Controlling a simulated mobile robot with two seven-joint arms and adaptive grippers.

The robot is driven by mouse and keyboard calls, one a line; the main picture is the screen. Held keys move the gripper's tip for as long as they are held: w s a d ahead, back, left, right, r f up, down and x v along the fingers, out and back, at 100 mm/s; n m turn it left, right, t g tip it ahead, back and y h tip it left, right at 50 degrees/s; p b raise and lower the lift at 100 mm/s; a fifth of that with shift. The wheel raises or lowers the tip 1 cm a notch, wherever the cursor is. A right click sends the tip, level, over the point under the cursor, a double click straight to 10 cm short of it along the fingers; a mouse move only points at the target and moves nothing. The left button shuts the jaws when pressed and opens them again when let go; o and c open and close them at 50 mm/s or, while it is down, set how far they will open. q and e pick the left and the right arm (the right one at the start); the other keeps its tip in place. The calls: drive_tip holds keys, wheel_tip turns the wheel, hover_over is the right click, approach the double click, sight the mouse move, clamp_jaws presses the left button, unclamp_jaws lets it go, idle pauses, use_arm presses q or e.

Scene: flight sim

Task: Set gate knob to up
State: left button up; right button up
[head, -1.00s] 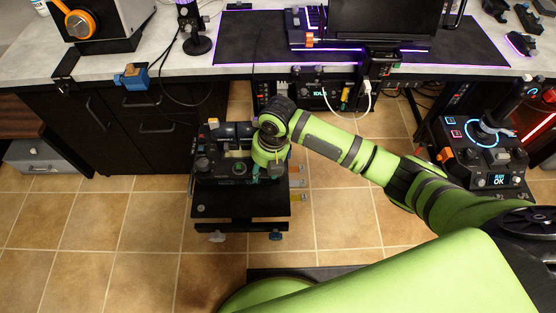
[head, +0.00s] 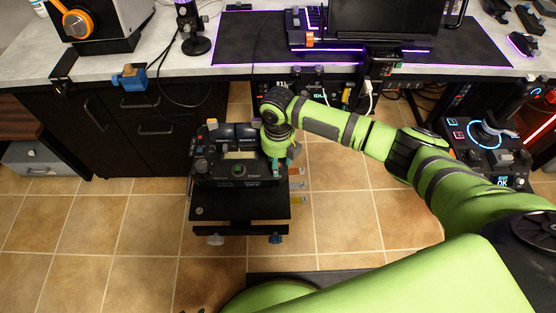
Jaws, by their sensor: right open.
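A black control box (head: 215,170) with knobs, a small pale display (head: 239,155) and a green-ringed round control (head: 238,169) sits on a dark stand in the middle of the head view. I cannot tell which of its small controls is the gate knob. My right gripper (head: 282,164) points down over the right edge of the box, its teal fingertips apart and nothing seen between them. Whether a fingertip touches the box is unclear. The wrist hides part of the box's right side. My left gripper is not in view.
A grey desk (head: 240,72) with a monitor and keyboard runs along the back. Black cabinets (head: 150,130) stand at left. Another control unit with a blue-lit ring (head: 492,132) stands at right. Tiled floor left of the stand is clear.

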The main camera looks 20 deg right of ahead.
clamp_jaws()
drive_tip(key=shift+r, duration=0.2)
drive_tip(key=shift+r+p, duration=0.75)
drive_tip(key=shift+p, duration=0.45)
unclamp_jaws()
drive_tip(key=shift+w, duration=0.1)
drive_tip(key=shift+r, duration=0.3)
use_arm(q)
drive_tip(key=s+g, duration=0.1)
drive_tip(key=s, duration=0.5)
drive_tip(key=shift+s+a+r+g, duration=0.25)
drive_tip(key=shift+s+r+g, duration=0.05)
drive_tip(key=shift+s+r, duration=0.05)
use_arm(e)
wheel_tip(320, 180, up, 12)
drive_tip(key=shift+f, duration=0.25)
